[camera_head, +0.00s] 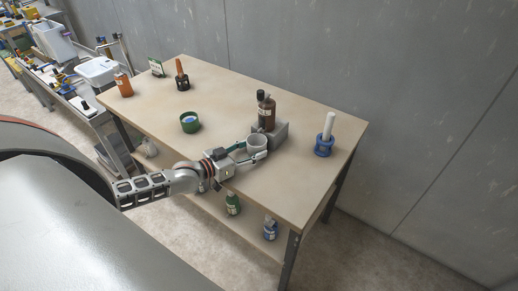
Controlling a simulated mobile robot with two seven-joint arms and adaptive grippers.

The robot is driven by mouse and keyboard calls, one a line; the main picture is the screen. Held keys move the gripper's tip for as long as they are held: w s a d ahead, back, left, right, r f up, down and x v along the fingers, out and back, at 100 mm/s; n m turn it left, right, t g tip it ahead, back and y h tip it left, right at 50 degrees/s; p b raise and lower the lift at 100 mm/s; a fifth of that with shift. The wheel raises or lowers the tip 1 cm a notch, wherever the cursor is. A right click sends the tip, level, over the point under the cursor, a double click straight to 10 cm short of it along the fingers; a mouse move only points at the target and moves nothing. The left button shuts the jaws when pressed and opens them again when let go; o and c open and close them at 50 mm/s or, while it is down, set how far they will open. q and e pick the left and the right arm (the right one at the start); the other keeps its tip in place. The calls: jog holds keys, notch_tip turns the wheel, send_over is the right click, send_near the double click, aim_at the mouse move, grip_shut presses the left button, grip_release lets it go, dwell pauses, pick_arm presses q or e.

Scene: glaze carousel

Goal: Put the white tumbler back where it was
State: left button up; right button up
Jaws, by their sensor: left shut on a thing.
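The white tumbler (257,144) is a light grey-white cup standing upright at the tips of my left gripper (244,149). My left arm reaches in from the left over the table's front edge, and the gripper is shut on the tumbler. The tumbler is right in front of a grey block (279,131) with a brown bottle (266,112) at it. I cannot tell whether the tumbler's base touches the table. My right gripper does not show.
The wooden table (230,95) also holds a green round container (190,122), a blue holder with a white rod (325,142), an orange bottle (124,85) and a dark pot with an orange tool (182,77). Bottles stand on the lower shelf. The table's middle is fairly clear.

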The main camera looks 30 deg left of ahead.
pick_arm(q)
jog(key=shift+s+f, duration=0.1)
jog(key=shift+s+a, duration=0.15)
jog(key=o, duration=1.2)
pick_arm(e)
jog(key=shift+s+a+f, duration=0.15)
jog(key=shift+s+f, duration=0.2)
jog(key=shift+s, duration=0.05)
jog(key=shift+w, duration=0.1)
